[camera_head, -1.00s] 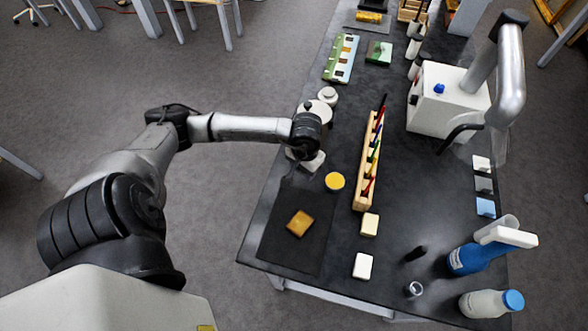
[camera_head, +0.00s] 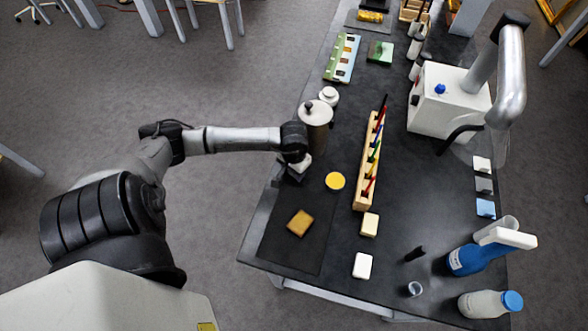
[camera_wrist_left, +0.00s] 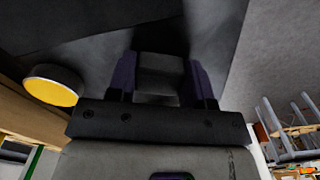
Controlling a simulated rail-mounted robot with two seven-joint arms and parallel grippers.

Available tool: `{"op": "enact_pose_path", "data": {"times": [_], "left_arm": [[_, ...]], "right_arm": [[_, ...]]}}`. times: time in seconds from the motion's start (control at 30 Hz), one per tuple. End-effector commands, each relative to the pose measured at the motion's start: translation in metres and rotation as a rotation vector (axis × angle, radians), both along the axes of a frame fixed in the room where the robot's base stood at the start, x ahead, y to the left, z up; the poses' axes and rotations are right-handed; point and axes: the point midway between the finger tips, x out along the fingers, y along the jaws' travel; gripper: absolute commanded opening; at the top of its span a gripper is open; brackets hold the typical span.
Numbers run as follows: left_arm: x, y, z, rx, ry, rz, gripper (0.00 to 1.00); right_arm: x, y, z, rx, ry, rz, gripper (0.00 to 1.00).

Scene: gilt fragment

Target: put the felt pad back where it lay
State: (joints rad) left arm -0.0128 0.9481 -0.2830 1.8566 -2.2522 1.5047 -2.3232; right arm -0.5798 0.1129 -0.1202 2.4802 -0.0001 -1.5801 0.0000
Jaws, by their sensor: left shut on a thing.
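My left gripper (camera_head: 297,171) is over the left edge of the black table, at the far end of the dark mat (camera_head: 272,249). In the left wrist view its two fingers (camera_wrist_left: 161,77) are shut on a dark grey block-like piece, which I take to be the felt pad (camera_wrist_left: 159,76). In the head view the arm's dark wrist hides most of the pad. I cannot tell whether its underside touches the table. My right gripper is not in view.
A yellow-topped round jar (camera_head: 335,181) stands right of the gripper, and a brown lidded pot (camera_head: 317,119) just behind it. An amber block (camera_head: 299,223) lies on the mat. A wooden rack (camera_head: 361,190) with coloured sticks stands farther right. The mat around the block is bare.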

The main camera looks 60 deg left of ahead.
Motion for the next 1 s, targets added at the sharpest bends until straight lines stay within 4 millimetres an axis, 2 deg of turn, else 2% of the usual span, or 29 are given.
{"op": "enact_pose_path", "data": {"times": [0.27, 0.3, 0.57, 0.87, 1.0], "left_arm": [[0.000, 0.000, -0.004, 0.000, 0.001, 0.000, 0.28], [0.000, 0.000, -0.003, 0.000, 0.001, 0.000, 0.49], [0.000, 0.000, -0.002, 0.000, 0.001, 0.000, 0.72], [0.000, 0.000, 0.001, -0.001, 0.001, 0.000, 0.72], [0.001, 0.001, 0.016, 0.003, -0.003, -0.003, 0.72]], "right_arm": [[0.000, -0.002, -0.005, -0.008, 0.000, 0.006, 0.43], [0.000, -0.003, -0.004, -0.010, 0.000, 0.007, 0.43], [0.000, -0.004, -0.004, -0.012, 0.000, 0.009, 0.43], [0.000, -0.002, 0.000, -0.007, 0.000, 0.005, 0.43], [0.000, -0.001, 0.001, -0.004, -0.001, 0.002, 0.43]]}}
